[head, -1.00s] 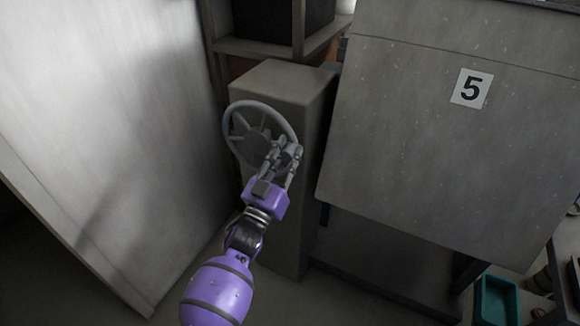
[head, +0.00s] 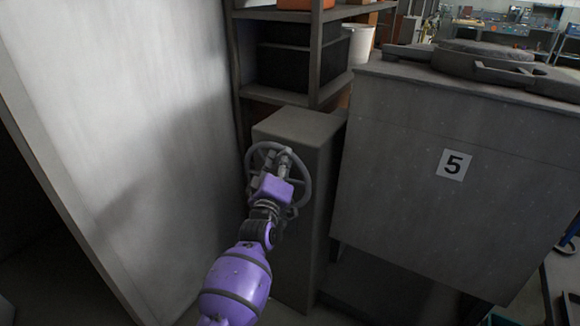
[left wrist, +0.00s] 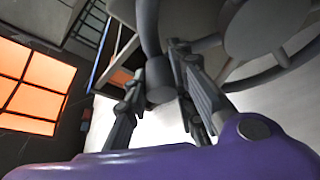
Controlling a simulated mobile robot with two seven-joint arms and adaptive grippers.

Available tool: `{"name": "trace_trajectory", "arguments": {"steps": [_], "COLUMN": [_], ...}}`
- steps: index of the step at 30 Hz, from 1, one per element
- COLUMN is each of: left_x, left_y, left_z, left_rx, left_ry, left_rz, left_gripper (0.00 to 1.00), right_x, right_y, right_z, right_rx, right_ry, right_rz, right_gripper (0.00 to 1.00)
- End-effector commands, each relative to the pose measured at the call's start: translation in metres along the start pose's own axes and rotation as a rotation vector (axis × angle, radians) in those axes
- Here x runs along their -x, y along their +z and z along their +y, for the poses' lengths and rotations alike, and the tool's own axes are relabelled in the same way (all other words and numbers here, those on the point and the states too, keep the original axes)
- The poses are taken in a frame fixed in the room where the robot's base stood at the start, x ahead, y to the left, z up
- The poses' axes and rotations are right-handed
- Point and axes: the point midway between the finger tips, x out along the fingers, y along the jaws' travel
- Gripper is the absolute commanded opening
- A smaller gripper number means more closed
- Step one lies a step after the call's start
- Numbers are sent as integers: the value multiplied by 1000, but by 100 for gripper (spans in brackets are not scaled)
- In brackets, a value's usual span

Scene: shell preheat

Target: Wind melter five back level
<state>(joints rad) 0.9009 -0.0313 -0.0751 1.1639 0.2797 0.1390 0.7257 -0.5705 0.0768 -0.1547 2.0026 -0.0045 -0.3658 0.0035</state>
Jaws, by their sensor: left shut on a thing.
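Melter five is a big grey box (head: 400,150) with a white "5" label (head: 454,165) and a round lid (head: 485,62) on top. Its edges slope in the head view; I cannot tell how much is camera tilt. A grey spoked handwheel (head: 308,178) is mounted on a grey pedestal (head: 318,225) left of the melter. My left gripper (head: 284,162) is at the upper part of the wheel, partly hiding it. In the left wrist view, its fingers (left wrist: 180,75) are shut around a grip (left wrist: 159,82) at the wheel rim. My right gripper is out of view.
A tall pale panel (head: 130,150) stands close on the left of my left arm. A shelf (head: 330,90) with dark boxes is behind the pedestal. A white bucket (head: 359,43) stands farther back. An orange glowing window (left wrist: 30,85) shows in the left wrist view.

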Motion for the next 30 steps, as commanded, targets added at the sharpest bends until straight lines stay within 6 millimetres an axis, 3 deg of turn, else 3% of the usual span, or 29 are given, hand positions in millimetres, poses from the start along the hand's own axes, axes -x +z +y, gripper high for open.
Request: {"name": "trace_trajectory", "arguments": {"steps": [1,12,30], "left_x": [-7,-18,-21], "left_y": [-10,-35,-43], "left_z": [14,3,-4], "left_rx": [45,270,355], "left_ry": [5,-87,-122], "left_rz": [9,8,8], "left_gripper": [0,0,0], "right_x": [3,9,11], "right_y": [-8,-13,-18], "right_z": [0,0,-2], "right_rx": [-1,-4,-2], "right_ry": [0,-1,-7], "right_rz": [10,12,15], "right_gripper": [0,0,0]}}
